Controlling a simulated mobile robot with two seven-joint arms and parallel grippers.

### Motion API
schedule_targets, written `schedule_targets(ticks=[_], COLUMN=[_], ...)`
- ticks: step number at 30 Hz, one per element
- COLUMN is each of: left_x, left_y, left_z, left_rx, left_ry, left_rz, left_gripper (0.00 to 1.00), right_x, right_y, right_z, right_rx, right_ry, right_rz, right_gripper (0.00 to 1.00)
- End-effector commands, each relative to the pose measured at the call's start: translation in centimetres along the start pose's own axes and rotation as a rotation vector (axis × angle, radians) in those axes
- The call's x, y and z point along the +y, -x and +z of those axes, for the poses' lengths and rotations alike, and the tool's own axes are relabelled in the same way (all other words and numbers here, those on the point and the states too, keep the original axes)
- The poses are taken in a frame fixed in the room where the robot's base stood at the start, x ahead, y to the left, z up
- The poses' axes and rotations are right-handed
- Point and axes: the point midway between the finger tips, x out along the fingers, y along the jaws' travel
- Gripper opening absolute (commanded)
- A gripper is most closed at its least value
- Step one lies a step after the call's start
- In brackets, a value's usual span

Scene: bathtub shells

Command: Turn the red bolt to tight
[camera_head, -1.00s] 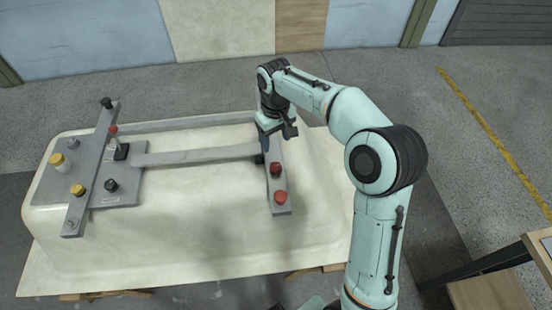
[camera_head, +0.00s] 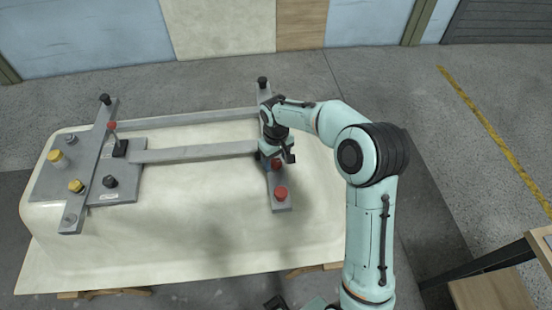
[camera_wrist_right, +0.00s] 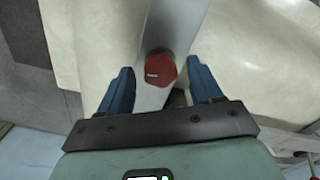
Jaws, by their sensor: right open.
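Two red bolts sit on the grey bar at the right end of the tub. The farther red bolt (camera_head: 276,164) is partly hidden by my right gripper (camera_head: 277,157) in the head view. The nearer red bolt (camera_head: 281,193) is clear. In the right wrist view, a red bolt head (camera_wrist_right: 160,68) with a pale mark lies between the two blue fingers of the open right gripper (camera_wrist_right: 161,75), with a gap on both sides. I cannot tell how deep the fingers reach around it. My left gripper is not in view.
The pale tub shell (camera_head: 190,220) carries a long grey crossbar (camera_head: 195,153) and a left plate (camera_head: 125,190) with yellow and black knobs. A black knob (camera_head: 262,82) tops the right bar's far end. A table (camera_head: 490,290) stands lower right.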

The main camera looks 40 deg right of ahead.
Motion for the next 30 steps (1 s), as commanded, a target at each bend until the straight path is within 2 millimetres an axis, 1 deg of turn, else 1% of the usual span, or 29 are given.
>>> schedule_targets(ticks=[1,2,3,6,14,20,26,30], left_x=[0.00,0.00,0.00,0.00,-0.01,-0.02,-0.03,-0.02], left_y=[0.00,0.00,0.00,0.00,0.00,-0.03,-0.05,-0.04], left_z=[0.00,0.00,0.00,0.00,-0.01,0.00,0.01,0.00], left_rx=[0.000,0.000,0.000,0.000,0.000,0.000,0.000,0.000], left_ry=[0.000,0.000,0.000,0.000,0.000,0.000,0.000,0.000], left_rz=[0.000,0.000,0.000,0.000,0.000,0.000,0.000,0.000], left_gripper=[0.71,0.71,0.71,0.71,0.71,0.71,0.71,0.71], right_x=[0.01,0.00,0.00,0.01,0.00,0.00,-0.05,-0.07], right_y=[0.01,0.01,0.01,0.02,0.04,0.04,0.05,0.06], right_z=[0.00,0.00,0.00,0.00,0.00,0.00,0.00,-0.01], right_rx=[0.000,0.000,0.000,0.000,0.000,0.000,-0.001,-0.001], right_ry=[0.000,0.000,0.000,0.000,-0.014,-0.087,-0.234,-0.364], right_rz=[0.000,0.000,0.000,0.000,0.000,0.001,0.001,0.001], right_gripper=[0.61,0.52,0.39,0.08,0.09,0.09,0.09,0.09])
